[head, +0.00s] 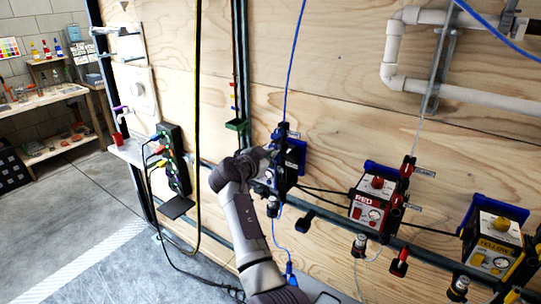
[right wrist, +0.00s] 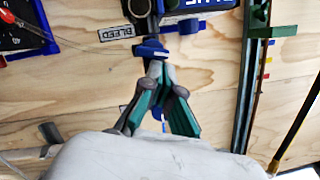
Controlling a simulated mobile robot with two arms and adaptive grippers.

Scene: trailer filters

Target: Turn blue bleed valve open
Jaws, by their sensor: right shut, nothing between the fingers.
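The blue bleed valve's blue handle (right wrist: 150,50) shows in the right wrist view on a dark fitting, beside a BLEED label (right wrist: 121,32). My right gripper (right wrist: 159,72) is shut and empty, its teal-padded fingers meeting just below the handle in that view. Whether the tips touch the handle I cannot tell. In the head view my right gripper (head: 266,153) is at the blue filter unit (head: 291,160) and covers part of it. The valve's blue parts (head: 281,133) show above the gripper there. My left gripper is not in view.
A red filter unit (head: 371,201) and a yellow one (head: 495,245) sit to the right along a dark rail (head: 415,246). A cable panel (head: 173,158) hangs to the left. White pipes (head: 398,60) run on the plywood wall. Hoses and cables hang nearby.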

